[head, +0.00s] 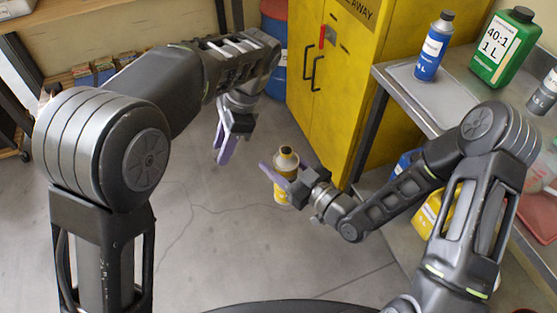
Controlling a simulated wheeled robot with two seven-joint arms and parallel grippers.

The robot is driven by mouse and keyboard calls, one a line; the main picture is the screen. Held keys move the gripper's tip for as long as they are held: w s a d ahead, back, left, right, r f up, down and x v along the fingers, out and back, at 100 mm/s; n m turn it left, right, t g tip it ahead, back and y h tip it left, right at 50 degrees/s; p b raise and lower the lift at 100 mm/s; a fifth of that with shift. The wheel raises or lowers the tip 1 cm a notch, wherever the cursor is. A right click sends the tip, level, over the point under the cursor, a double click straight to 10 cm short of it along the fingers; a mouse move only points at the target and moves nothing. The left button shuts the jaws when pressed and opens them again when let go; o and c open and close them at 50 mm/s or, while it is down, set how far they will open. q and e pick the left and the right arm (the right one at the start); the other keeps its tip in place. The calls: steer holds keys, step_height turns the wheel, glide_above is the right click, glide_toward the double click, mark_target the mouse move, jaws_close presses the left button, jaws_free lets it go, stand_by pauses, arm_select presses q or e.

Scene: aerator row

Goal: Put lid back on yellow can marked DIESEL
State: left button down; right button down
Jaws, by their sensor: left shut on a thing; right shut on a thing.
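I cannot make out whether the can's top is open.
A yellow cabinet (350,85) stands behind. A metal bench (408,88) at right bears a blue bottle (431,56), a green jug (505,50) and a grey bottle (543,93). A blue drum (273,57) stands at the back. The floor (215,235) is clear.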

arm_select(q)
steer(key=s+d+r+m+t, duration=0.1)
steer(key=d+r+m+t, duration=0.3)
steer(key=d+m, duration=0.45)
step_height(320, 180, up, 4)
steer(key=m+t+h, duration=0.2)
steer(key=m+h, duration=0.2)
steer(key=m, duration=0.7)
glide_above(286, 149)
steer(key=s, duration=0.1)
steer(key=shift+s+d+f, duration=0.1)
steer(key=shift+f, duration=0.1)
steer(key=shift+f, duration=2)
steer(key=shift+f, duration=0.85)
steer(key=shift+f, duration=0.55)
